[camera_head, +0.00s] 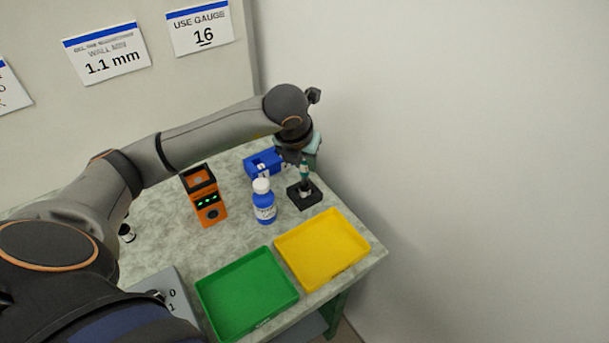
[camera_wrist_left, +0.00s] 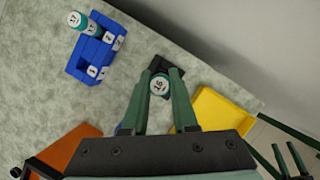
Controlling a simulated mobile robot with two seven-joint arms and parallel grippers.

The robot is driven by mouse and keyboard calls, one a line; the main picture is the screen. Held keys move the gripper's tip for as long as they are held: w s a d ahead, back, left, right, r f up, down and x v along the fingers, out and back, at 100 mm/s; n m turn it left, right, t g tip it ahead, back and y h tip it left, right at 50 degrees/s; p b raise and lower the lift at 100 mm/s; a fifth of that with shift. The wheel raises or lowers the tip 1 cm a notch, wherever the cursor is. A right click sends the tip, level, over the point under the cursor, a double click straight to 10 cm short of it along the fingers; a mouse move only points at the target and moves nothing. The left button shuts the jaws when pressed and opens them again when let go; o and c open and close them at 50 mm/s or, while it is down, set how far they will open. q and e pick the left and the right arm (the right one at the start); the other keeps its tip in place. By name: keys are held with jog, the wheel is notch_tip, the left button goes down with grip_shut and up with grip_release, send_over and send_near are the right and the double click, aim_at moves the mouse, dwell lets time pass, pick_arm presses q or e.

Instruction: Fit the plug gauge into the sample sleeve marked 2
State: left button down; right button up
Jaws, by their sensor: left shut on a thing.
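My left gripper (camera_head: 304,165) is shut on a teal plug gauge (camera_head: 304,173). In the left wrist view my left gripper (camera_wrist_left: 158,92) holds the gauge (camera_wrist_left: 159,86) between its green fingers, and its pale end reads 16. The gauge is upright over a small black stand (camera_head: 313,200), which also shows in the left wrist view (camera_wrist_left: 158,65). A pale piece, perhaps the sleeve, shows at the stand under the gauge. Its mark is hidden, and I cannot tell if the gauge has entered it. Dark green prongs at the wrist view's lower right may be my right gripper.
A blue-labelled bottle (camera_head: 264,205) and an orange device (camera_head: 206,198) stand left of the stand. Green (camera_head: 245,290) and yellow (camera_head: 322,248) trays lie in front. A wall sign (camera_head: 200,27) reads USE GAUGE 16.

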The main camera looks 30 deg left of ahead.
aim_at(303, 169)
pick_arm(q)
notch_tip(303, 169, down, 3)
jog(key=shift+b, duration=0.5)
jog(key=shift+f+b, duration=0.35)
jog(key=shift+b, duration=0.05)
jog(key=c, duration=0.7)
grip_release()
pick_arm(e)
jog(key=shift+w+a+f, duration=0.35)
jog(key=shift+a+f, duration=0.15)
jog(key=shift+f, duration=0.1)
pick_arm(q)
jog(key=shift+r, duration=0.1)
